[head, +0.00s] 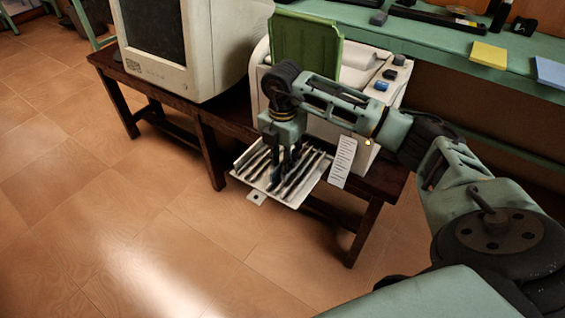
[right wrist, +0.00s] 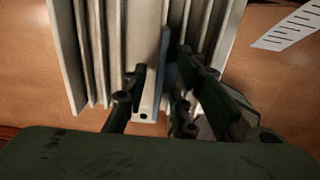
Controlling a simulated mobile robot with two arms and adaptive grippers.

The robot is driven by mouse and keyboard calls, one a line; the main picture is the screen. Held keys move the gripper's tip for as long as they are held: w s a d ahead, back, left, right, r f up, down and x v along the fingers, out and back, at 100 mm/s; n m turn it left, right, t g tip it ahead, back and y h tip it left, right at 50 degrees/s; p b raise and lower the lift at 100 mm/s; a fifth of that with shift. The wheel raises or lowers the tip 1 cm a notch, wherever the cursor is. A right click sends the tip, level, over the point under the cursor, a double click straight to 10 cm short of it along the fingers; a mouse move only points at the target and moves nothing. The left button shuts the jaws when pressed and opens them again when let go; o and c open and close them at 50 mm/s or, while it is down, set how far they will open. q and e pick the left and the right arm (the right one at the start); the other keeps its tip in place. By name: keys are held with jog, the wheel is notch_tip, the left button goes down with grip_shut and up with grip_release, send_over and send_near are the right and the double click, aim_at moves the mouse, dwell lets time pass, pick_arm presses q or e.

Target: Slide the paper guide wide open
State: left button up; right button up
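A beige printer (head: 262,82) stands on the dark wooden table, with a green panel (head: 308,48) upright at its back. Its ridged front tray (head: 240,170) sticks out over the table's front edge. My right gripper (head: 284,172) points down at the middle of this tray. In the right wrist view, my right gripper's (right wrist: 165,95) two fingers are apart among the tray's upright ridges. A grey-blue upright strip (right wrist: 165,62), possibly the paper guide, stands between them; I cannot tell whether either finger touches it. My left gripper is out of view.
A beige monitor (head: 190,45) stands left of the printer. A white lined paper strip (head: 343,162) hangs right of the tray. A green bench (head: 435,45) with yellow (head: 489,55) and blue pads runs behind. The tiled floor in front is clear.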

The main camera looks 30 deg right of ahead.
jog(key=shift+f, duration=0.25)
jog(key=shift+c, duration=0.3)
grip_shut()
